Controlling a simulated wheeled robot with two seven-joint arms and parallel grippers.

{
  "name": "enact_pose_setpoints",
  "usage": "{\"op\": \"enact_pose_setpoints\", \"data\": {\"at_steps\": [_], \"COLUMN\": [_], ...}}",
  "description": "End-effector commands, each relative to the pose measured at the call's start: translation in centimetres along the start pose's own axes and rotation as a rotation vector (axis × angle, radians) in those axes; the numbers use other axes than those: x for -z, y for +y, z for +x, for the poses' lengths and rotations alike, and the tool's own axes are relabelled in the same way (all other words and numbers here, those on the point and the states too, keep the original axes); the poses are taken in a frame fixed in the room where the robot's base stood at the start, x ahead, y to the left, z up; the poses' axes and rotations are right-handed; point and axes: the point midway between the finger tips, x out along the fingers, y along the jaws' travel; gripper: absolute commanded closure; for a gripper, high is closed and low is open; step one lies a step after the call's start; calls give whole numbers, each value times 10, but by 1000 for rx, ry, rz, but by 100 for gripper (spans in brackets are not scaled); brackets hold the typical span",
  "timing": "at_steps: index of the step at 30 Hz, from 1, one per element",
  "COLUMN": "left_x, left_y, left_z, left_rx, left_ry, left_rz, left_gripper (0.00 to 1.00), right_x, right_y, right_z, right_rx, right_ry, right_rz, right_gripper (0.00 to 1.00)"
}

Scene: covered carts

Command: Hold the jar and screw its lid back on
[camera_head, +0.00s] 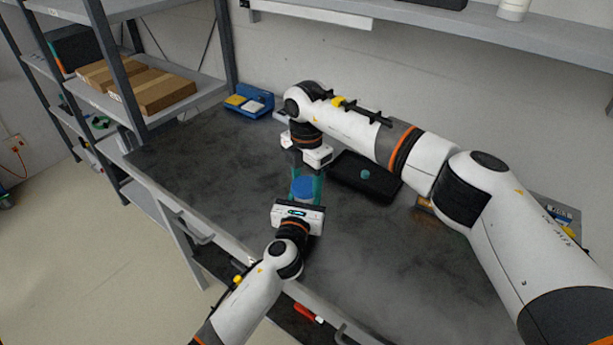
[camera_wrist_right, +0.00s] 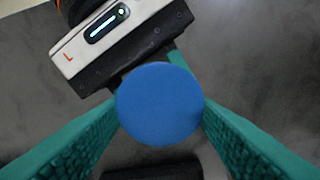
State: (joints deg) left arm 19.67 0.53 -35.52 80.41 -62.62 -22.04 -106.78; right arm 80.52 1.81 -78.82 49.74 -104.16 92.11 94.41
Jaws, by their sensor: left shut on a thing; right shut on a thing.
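The round blue lid (camera_wrist_right: 159,104) shows from above in the right wrist view, between the teal fingers of my right gripper (camera_wrist_right: 160,112). In the head view the blue lid (camera_head: 303,187) sits between my two grippers, over the workbench. My right gripper (camera_head: 306,178) reaches in from behind and is shut on the lid. My left gripper (camera_head: 302,196) comes from the front and is shut on the jar, just below the lid. The jar itself is hidden by the lid and the grippers. I cannot tell how the lid sits on the jar.
The dark workbench (camera_head: 200,160) is mostly clear to the left and front right. A black tray (camera_head: 350,182) with a small teal piece (camera_head: 365,174) lies right of my grippers. A blue bin (camera_head: 262,96) stands at the back left, near a shelf with cardboard boxes (camera_head: 165,92).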

Motion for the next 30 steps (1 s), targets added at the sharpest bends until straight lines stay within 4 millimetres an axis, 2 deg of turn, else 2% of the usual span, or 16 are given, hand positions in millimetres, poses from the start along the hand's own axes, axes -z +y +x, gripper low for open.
{"op": "enact_pose_setpoints", "data": {"at_steps": [13, 16, 24, 30], "left_x": [0, 0, 0, 0], "left_y": [0, 0, 0, 0], "left_z": [0, 0, 0, 0], "left_rx": [0, 0, 0, 0], "left_ry": [0, 0, -1, -1], "left_rz": [0, 0, 0, 0], "left_gripper": [100, 100, 100, 100], "right_x": [0, 0, -1, -1], "right_y": [0, 0, 2, 2], "right_z": [7, 7, 7, 7], "right_rx": [0, 1, 1, 2], "right_ry": [0, 0, -1, -1], "right_rz": [16, 119, 530, 600], "right_gripper": [68, 68, 68, 68]}}
